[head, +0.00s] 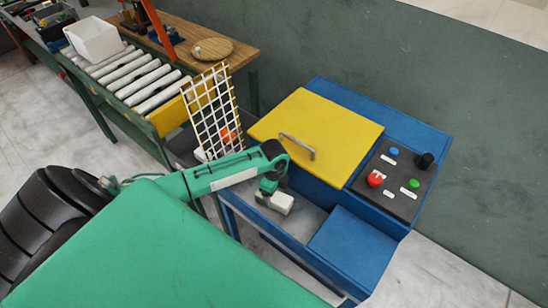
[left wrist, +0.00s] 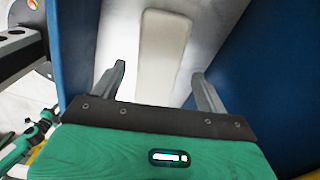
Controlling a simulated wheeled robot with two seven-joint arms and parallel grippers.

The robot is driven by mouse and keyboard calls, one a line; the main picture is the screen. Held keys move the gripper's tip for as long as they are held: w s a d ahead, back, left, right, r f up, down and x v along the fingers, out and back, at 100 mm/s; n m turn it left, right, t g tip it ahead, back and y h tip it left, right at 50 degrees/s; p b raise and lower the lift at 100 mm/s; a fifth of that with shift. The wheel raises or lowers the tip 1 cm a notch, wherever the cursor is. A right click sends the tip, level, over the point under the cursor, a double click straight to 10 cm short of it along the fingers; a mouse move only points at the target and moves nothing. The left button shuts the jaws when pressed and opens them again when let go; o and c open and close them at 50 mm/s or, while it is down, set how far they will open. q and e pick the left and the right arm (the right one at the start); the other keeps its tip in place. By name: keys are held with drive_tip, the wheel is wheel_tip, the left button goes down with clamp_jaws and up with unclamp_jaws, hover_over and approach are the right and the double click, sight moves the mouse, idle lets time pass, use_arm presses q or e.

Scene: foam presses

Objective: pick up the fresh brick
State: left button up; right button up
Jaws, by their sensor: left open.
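The fresh brick is a small white block (head: 281,203) on the grey surface in front of the yellow-lidded blue press. In the left wrist view it is a long cream block (left wrist: 163,52) running away from me, with blue walls on both sides. My left gripper (head: 268,194) is just above the brick in the head view, and hides part of it. In the left wrist view the left gripper's two fingers (left wrist: 161,88) are apart, one on each side of the brick's near end, with visible gaps. It holds nothing. My right gripper is not in view.
The press has a yellow lid (head: 318,135) with a handle and a dark control panel (head: 394,178) with buttons. A blue box section (head: 352,248) stands right of the brick. A wire grid (head: 210,105) stands left, beside a roller conveyor (head: 140,82) carrying a white bin (head: 94,40).

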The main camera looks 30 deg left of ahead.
sight(274, 197)
use_arm(q)
drive_tip(key=shift+s+f+p, duration=0.1)
drive_tip(key=shift+f+p, duration=0.3)
drive_tip(key=shift+f, duration=1.45)
drive_tip(key=c, duration=1.2)
drive_tip(key=shift+c, duration=0.2)
drive_tip(key=shift+r, duration=0.15)
